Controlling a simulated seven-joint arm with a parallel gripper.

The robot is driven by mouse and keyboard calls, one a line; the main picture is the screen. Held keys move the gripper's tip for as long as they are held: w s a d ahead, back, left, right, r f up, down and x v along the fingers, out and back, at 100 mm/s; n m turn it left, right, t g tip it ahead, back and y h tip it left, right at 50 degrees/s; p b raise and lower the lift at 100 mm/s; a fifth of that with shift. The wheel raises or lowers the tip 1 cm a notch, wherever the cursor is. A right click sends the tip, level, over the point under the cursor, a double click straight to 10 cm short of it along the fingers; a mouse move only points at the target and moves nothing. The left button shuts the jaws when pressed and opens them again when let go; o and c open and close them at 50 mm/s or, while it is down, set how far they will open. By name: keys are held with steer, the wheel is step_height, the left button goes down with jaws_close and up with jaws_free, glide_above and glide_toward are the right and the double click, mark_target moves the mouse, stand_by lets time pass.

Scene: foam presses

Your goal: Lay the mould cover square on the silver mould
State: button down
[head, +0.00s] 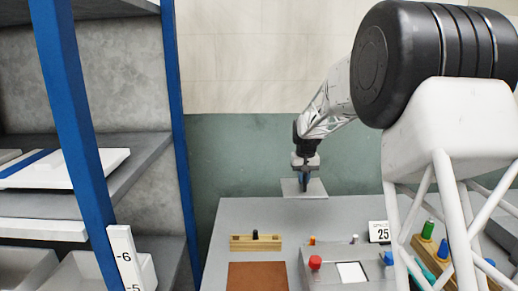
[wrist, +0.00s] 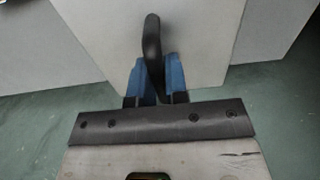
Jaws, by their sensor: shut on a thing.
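The mould cover (head: 291,189) is a flat pale grey plate. In the wrist view the cover (wrist: 210,35) has a black curved handle (wrist: 152,40) standing up from it. My gripper (head: 304,184) is shut on that handle, with its blue fingers on either side; the gripper (wrist: 156,82) also shows in the wrist view. In the head view the cover appears level, at the table's back edge against the green wall. I cannot tell its exact height. I cannot pick out the silver mould for certain in either view.
A blue-framed shelf (head: 75,110) stands left. The table's back is clear.

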steer(key=s+d, duration=0.3)
steer(key=s, duration=0.7)
steer(key=s+d, duration=0.3)
steer(key=s, duration=0.8)
steer(key=s+d, duration=0.3)
steer(key=s, duration=0.8)
steer(key=shift+s, duration=0.15)
steer(key=shift+f, duration=0.2)
steer(key=shift+f, duration=3.25)
steer(key=shift+f, duration=0.55)
steer(key=c, duration=1.1)
jaws_free()
steer(key=shift+o, duration=0.2)
